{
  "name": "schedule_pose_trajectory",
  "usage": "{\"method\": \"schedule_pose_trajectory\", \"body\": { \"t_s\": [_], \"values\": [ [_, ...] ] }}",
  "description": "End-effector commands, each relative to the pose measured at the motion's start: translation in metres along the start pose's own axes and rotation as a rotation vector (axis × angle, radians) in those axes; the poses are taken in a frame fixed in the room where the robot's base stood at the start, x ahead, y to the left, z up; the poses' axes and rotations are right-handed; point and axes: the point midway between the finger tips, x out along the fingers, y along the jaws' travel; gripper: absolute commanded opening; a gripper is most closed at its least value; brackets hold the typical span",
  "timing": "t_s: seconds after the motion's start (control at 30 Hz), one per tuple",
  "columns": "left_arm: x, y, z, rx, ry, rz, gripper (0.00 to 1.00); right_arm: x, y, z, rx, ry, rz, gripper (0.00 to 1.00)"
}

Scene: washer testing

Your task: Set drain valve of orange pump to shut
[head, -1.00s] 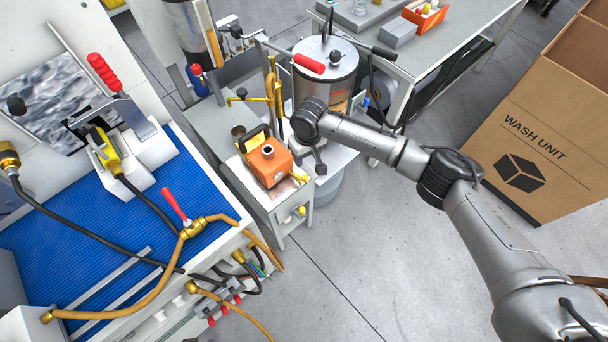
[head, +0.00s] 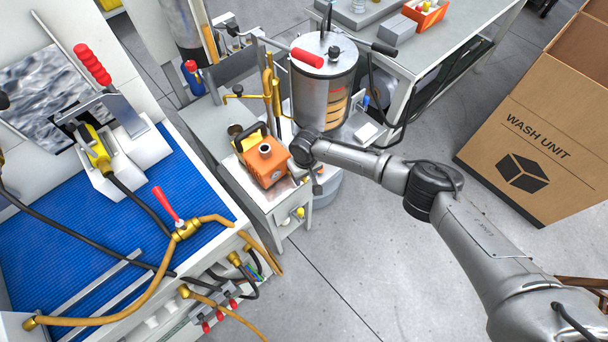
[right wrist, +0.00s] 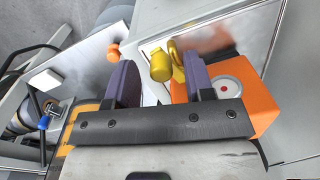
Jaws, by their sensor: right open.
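The orange pump (head: 264,165) sits on a small grey stand beside the blue-matted bench in the head view. A small yellow valve part (head: 299,212) shows on the stand's side below it. My right gripper (head: 317,186) is just right of the pump, its fingers largely hidden by the wrist. In the right wrist view, my open right gripper (right wrist: 160,82) has two dark purple finger pads. A yellow valve handle (right wrist: 160,66) shows between them, beyond the tips; I cannot tell contact. The orange pump (right wrist: 246,99) with a round red-and-white spot is behind the right finger. My left gripper is out of view.
A metal cylinder tank (head: 324,80) with a red-handled lever stands behind my right wrist. Brass pipes (head: 272,90) rise behind the pump. A bench with a blue mat (head: 60,230) and hoses is at left. A cardboard box (head: 520,150) is at right. Open floor lies in front.

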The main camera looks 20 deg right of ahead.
Motion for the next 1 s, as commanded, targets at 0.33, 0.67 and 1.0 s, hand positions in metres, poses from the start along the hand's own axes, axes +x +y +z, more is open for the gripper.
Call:
{"method": "schedule_pose_trajectory", "body": {
  "t_s": [0.33, 0.67, 1.0],
  "values": [
    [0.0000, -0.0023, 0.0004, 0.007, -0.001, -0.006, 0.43, 0.0002, -0.0003, 0.0001, -0.001, 0.000, 0.000, 0.39],
    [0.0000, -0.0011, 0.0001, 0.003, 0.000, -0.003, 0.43, 0.0001, -0.0003, 0.0001, -0.001, 0.000, 0.000, 0.07],
    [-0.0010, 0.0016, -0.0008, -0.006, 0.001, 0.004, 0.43, 0.0001, 0.0007, -0.0003, -0.032, -0.002, 0.000, 0.00]
  ]
}}
